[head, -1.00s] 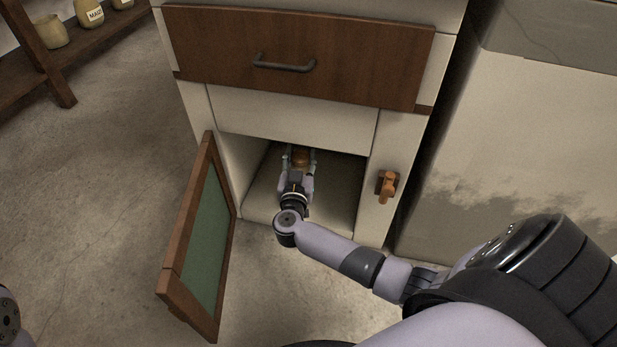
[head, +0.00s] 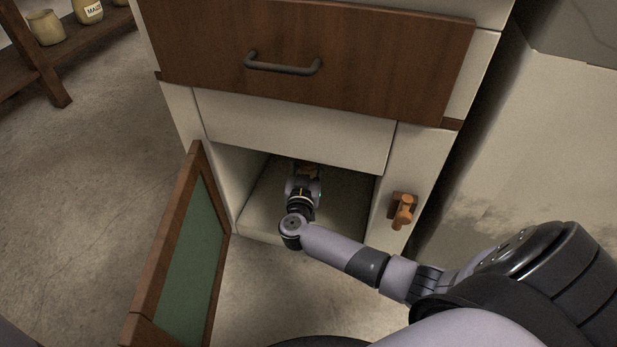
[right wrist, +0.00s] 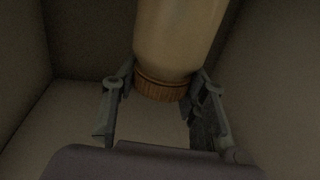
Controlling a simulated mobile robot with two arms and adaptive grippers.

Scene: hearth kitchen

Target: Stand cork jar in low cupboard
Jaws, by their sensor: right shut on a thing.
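The low cupboard (head: 345,205) is open, and my right arm reaches into it. My right gripper (head: 306,176) is inside, mostly under the upper edge of the opening. It is shut on the cork jar, whose brown top (head: 309,169) barely shows in the head view. In the right wrist view the jar's pale tan body (right wrist: 178,35) and ribbed brown cork lid (right wrist: 162,88) show, with the fingers of the gripper (right wrist: 163,95) on either side of the lid. I cannot tell whether the jar's base touches the cupboard floor. My left gripper is out of view.
The cupboard door (head: 150,290), wood-framed with a green panel, stands open at the left. A closed wooden drawer (head: 370,70) is above the opening, and an orange-brown latch (head: 403,209) is on the right post. A shelf with jars (head: 45,28) stands at the far left.

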